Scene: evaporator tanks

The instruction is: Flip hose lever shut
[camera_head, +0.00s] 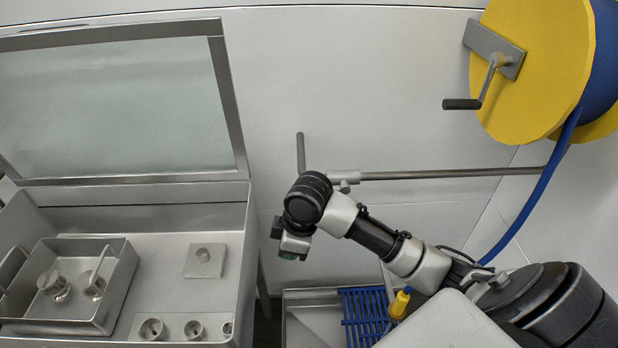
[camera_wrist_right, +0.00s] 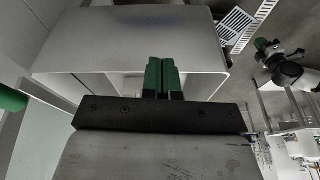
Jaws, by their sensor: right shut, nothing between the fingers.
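A grey metal pipe (camera_head: 450,174) runs along the wall below the hose reel. A short upright grey rod (camera_head: 300,153) stands near its left end and looks like the lever; my right wrist hides the joint below it. My right gripper (camera_head: 290,250) hangs just below and left of that rod, pointing down, apart from it as far as I can see. In the right wrist view its green fingers (camera_wrist_right: 162,78) are together with nothing between them. The blue hose (camera_head: 535,205) runs down from the yellow and blue reel (camera_head: 530,60).
A steel tank (camera_head: 240,270) with a raised lid (camera_head: 115,105) stands at left, with metal fittings inside. A blue grate (camera_head: 362,315) and a yellow nozzle (camera_head: 399,304) lie low at centre, beside my right arm. The reel's crank (camera_head: 485,85) sticks out.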

